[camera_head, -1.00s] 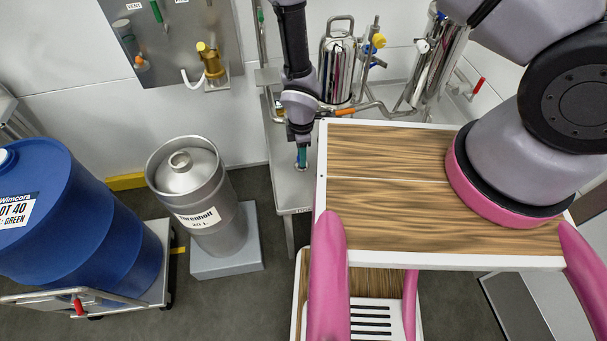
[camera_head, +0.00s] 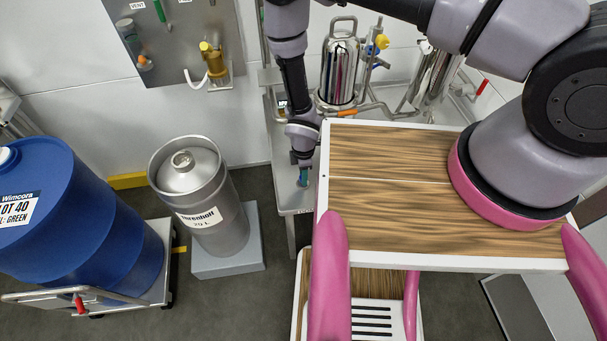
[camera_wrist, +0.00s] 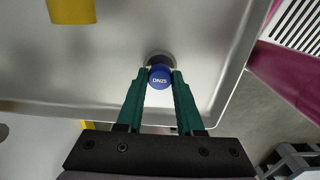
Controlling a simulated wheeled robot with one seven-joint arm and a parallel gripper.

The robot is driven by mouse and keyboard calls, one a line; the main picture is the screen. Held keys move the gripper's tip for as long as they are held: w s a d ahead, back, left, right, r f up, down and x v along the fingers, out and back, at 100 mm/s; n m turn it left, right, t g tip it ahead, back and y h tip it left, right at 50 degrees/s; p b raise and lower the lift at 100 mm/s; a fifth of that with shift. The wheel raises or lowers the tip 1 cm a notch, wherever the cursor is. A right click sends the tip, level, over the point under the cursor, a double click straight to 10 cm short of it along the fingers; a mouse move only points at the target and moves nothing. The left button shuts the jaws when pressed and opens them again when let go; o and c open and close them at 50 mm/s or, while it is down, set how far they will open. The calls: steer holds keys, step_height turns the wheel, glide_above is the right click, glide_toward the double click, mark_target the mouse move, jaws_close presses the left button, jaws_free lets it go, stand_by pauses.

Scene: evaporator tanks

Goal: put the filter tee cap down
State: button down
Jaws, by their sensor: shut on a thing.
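The filter tee cap (camera_wrist: 160,76) shows in the wrist view as a small round piece with a blue "DN25" top and a dark rim behind it. My gripper (camera_wrist: 159,82) has its two green fingers closed on the cap from both sides. Behind the cap is the grey metal bench top (camera_wrist: 120,60); I cannot tell whether the cap touches it. In the head view my gripper (camera_head: 303,178) points down over the front part of the metal bench (camera_head: 290,202), beside the wooden top. The cap is too small to make out there.
A steel filter vessel (camera_head: 340,68) with pipes is at the back of the bench. A steel keg (camera_head: 195,195) and a blue drum (camera_head: 75,215) stand left. A yellow object (camera_wrist: 71,10) shows at the wrist view's top.

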steer(key=c, duration=0.5)
jaws_free()
steer(key=shift+f, duration=0.1)
steer(key=shift+c, duration=0.2)
step_height(320, 180, up, 12)
steer(key=shift+s, duration=0.1)
